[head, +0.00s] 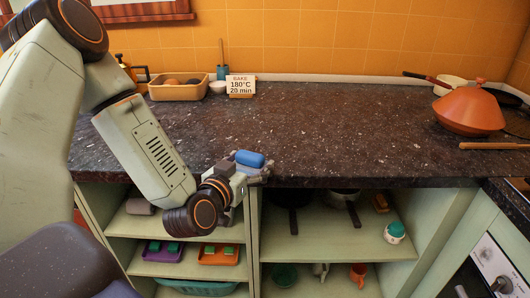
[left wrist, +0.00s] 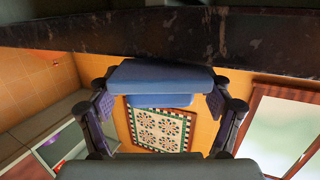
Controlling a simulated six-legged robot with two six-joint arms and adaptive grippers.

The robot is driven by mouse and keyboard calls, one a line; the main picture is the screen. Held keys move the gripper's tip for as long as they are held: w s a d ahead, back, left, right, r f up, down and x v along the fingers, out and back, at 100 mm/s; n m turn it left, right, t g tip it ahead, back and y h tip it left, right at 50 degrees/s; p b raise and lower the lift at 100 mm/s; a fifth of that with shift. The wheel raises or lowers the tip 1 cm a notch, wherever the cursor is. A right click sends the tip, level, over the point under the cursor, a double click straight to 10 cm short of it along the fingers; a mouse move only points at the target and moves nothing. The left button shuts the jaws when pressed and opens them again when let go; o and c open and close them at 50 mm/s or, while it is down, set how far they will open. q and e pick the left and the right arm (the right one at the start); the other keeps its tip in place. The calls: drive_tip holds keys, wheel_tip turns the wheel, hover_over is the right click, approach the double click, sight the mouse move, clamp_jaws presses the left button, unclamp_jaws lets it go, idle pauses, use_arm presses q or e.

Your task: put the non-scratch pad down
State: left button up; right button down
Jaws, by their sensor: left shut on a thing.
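The non-scratch pad (head: 250,158) is a blue rounded block held at the front edge of the dark speckled counter (head: 330,120). My left gripper (head: 252,172) is shut on it. In the left wrist view the pad (left wrist: 160,76) sits between the two fingers of my left gripper (left wrist: 161,102). The counter's dark edge (left wrist: 160,35) runs across the top of that view, close to the pad. Whether the pad touches the counter I cannot tell. My right gripper is in neither view.
A tan tray (head: 180,91) with brown items, a small white bowl (head: 217,87) and a sign (head: 241,86) stand at the back left. An orange lidded pot (head: 468,111) is at the right. The middle of the counter is clear. Open shelves (head: 330,238) lie below.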

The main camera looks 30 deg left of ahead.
sight(265, 152)
use_arm(q)
drive_tip(key=x, duration=0.3)
drive_tip(key=b+x, duration=0.1)
drive_tip(key=shift+w+r, duration=0.3)
drive_tip(key=shift+w, duration=0.05)
drive_tip(key=shift+w+a, duration=0.2)
drive_tip(key=shift+w, duration=0.35)
drive_tip(key=x, duration=0.2)
drive_tip(key=b+x, duration=0.1)
drive_tip(key=shift+w+d+r, duration=0.15)
drive_tip(key=shift+w+r, duration=0.05)
drive_tip(key=shift+w, duration=0.15)
drive_tip(key=shift+f, duration=0.25)
drive_tip(key=shift+s, duration=0.15)
